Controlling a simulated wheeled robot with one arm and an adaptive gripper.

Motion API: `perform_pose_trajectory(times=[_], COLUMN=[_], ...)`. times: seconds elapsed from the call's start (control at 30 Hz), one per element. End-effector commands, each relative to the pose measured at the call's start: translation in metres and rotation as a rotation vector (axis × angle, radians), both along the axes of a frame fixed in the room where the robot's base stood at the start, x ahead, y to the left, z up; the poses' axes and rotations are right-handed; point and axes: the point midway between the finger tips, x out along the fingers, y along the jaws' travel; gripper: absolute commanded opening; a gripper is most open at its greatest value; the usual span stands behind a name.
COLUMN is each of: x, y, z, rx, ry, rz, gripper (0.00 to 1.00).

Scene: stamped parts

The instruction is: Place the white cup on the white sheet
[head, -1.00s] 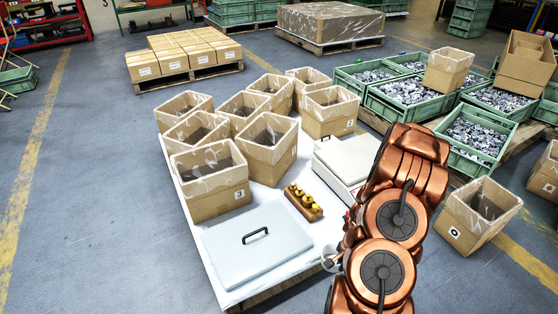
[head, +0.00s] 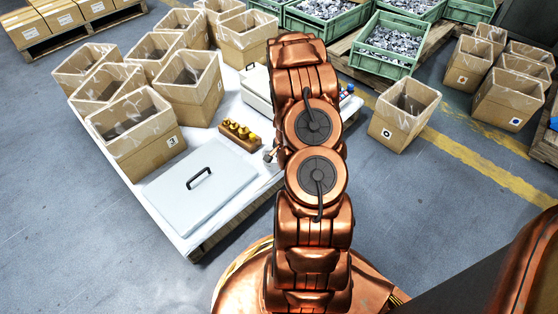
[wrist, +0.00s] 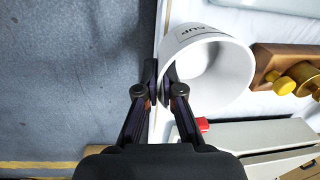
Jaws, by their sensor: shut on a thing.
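The white cup (wrist: 232,78) lies on its side or tilted in the wrist view, its open mouth toward the lower right and the word "CUP" on its wall. My gripper (wrist: 161,84) is shut on the cup's near-left wall. The white sheet (wrist: 268,112) shows behind the cup; I cannot tell whether the cup touches it. In the head view the sheet (head: 255,184) covers the pallet, and my arm hides most of the cup and gripper at its right edge.
A grey lid (head: 200,190) with a black handle lies on the sheet. A wooden block (head: 238,138) with yellow knobs and a light box (head: 257,92) stand beside my arm. Several cartons (head: 138,135) fill the back. A carton (head: 400,118) stands on the floor at right.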

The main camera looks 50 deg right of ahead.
Motion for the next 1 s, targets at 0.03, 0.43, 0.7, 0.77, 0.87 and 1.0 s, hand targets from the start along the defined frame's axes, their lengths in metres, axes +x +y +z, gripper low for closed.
perform_pose_trajectory(times=[0.03,0.43,0.7,0.77,0.87,1.0], x=[0.006,0.029,0.034,0.034,0.035,0.035], y=[-0.007,-0.024,-0.028,-0.028,-0.028,-0.027], z=[-0.003,-0.005,-0.027,-0.035,-0.041,-0.039], rx=[-0.005,0.003,0.003,0.002,0.002,0.002], ry=[-0.002,0.002,0.0,0.001,0.0,0.0], rz=[-0.001,-0.002,-0.002,-0.001,-0.001,-0.001], gripper=[0.0,0.0,0.0,0.0,0.0,0.0])
